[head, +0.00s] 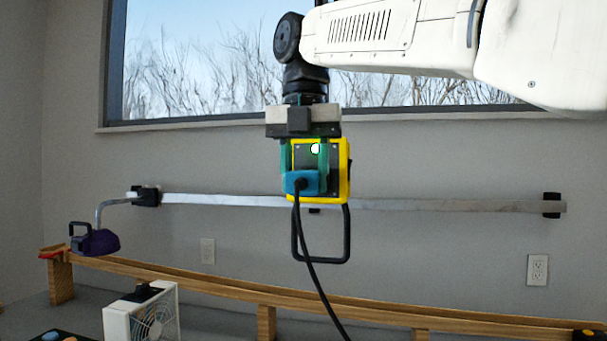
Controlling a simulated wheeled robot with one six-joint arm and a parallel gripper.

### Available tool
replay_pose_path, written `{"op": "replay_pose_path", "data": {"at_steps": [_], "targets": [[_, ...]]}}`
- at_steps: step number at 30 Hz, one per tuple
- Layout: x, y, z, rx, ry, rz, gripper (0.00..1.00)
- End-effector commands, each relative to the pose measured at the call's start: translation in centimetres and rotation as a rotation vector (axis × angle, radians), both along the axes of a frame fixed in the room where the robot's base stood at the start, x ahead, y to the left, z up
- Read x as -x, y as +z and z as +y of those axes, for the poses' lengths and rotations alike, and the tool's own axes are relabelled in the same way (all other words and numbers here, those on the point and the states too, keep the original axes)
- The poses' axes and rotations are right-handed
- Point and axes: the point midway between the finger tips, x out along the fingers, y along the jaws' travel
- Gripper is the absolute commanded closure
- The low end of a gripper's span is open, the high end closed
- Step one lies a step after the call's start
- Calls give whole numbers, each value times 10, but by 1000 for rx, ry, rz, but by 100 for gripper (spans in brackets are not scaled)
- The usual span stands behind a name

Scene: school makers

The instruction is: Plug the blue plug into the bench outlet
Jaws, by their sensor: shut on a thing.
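My gripper (306,170) hangs in the middle of the head view, pointing down, with its green fingers shut on the blue plug (297,184). A black cord (308,245) runs down from the plug. Right behind the plug and fingers is a yellow-framed box (346,172) with a dark face, a round white spot and a black loop handle. The plug overlaps the box's lower left face; I cannot tell whether it touches or sits in it. Plug prongs and any sockets behind it are hidden. I cannot tell if this box is the bench outlet.
A metal rail (430,205) crosses the wall behind the box. White wall outlets (208,251) (537,270) sit lower on both sides. A purple lamp-like thing (94,241) hangs at left. A wooden rail (360,308) edges the bench, with a white fan (142,315) at front left.

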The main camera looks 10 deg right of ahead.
Motion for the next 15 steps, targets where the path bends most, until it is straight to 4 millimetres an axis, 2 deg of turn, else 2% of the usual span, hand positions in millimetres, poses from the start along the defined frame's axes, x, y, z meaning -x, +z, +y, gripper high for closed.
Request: {"op": "replay_pose_path", "data": {"at_steps": [15], "targets": [[-10,0,-3,0,1,0,88]]}}
